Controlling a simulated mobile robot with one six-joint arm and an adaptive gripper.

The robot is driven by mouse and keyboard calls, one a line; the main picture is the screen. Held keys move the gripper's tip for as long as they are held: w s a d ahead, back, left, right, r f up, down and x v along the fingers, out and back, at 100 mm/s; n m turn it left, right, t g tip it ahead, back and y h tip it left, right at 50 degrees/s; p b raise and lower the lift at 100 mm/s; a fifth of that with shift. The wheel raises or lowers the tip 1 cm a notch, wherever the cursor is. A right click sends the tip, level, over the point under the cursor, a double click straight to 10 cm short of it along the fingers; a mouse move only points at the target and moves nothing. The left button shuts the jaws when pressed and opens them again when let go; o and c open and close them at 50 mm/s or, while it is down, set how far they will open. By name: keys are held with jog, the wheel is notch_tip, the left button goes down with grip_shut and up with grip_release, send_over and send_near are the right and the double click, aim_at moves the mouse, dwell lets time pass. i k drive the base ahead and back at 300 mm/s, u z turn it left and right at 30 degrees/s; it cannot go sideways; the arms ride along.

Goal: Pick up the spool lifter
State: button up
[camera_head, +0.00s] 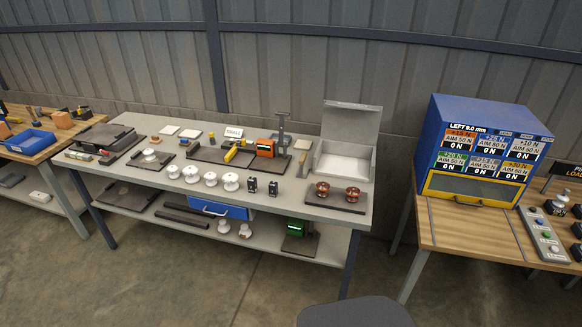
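I cannot tell for certain which item is the spool lifter. On the grey workbench (130,121), a yellow-handled tool (231,153) lies on a dark plate, left of an orange block device (265,148). A thin tan tool (302,165) stands or leans just left of the open white box (345,160). Several white spools (231,181) stand along the front edge. Two copper-coloured spools (352,194) sit on a dark tray (335,205) at the right front. My gripper is not in view.
A blue cabinet (480,115) with lit panels stands on a wooden table (450,222) at the right. A blue tray (30,141) is on another wooden table at the left. A lower shelf (265,240) holds more parts.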

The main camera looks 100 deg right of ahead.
aim_at(302, 160)
jog(key=z, duration=0.1)
jog(key=i, duration=0.65)
jog(key=z, duration=3.75)
